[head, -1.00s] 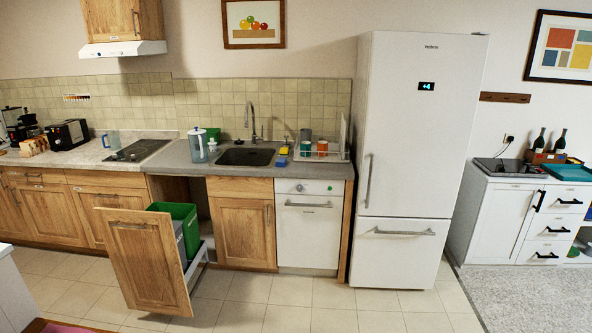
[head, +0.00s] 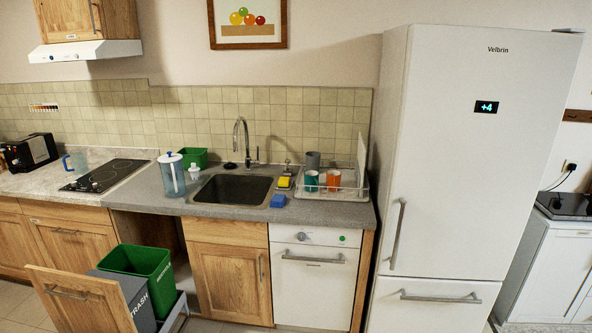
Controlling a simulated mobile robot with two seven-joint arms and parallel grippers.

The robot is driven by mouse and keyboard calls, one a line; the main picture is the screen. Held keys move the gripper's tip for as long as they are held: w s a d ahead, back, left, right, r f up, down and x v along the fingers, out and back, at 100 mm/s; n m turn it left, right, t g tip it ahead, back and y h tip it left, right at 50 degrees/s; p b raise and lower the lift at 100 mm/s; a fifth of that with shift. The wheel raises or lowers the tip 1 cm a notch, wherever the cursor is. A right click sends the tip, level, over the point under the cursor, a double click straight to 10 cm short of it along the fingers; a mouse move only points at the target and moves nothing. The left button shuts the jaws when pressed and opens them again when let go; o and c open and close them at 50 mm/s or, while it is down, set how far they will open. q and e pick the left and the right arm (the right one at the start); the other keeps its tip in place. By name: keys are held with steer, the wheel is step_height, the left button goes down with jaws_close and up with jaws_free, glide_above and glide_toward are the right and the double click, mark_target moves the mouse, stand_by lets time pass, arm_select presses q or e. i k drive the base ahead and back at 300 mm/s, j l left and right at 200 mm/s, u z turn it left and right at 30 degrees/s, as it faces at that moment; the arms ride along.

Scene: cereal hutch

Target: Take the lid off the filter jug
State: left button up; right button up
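The filter jug (head: 172,178) stands upright on the grey counter, left of the sink. Its body is clear bluish plastic with a white upper part, and the white lid (head: 170,157) with a blue top sits on it. A small white bottle-like item (head: 194,172) stands close to its right. Neither of my grippers is in the head view.
The sink (head: 232,188) with its tall tap is right of the jug, and a green tub (head: 193,157) stands behind. A pull-out bin drawer (head: 92,300) with green and grey bins sticks out below the counter. The dark hob (head: 105,175) lies to the left.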

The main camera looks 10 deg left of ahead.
mark_target(169, 157)
steer(key=i+u, duration=0.35)
steer(key=i, duration=1.25)
